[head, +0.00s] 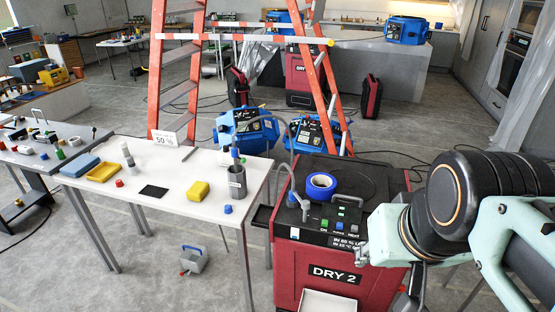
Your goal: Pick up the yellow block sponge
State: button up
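The yellow block sponge (198,191) lies on the white table (150,206), near its right end. It is left of a grey cylindrical cup (237,182) and apart from it. My arm comes in from the right edge, in front of the red DRY 2 machine. A small grey part at the arm's left end seems to be my gripper (362,250); its fingers are not clear. It is well to the right of the sponge and apart from it.
On the white table are a yellow tray (103,173), a blue block (80,165), a black pad (153,191) and a blue cap (228,209). The red machine (320,262) carries a blue tape roll (321,184). An orange ladder (157,70) stands behind.

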aim_at(199, 190)
jog(key=i+j, duration=0.15)
jog(key=j, duration=0.25)
jog(key=i+j, duration=0.15)
jog(key=j, duration=0.3)
jog(key=i+j+u, duration=0.1)
jog(key=j, duration=0.3)
jog(key=i+j, duration=0.2)
jog(key=j, duration=0.2)
jog(key=i+j, duration=0.2)
jog(key=j, duration=0.2)
jog(key=i+j, duration=0.4)
jog(key=i, duration=0.2)
jog(key=i+l+u, duration=0.1)
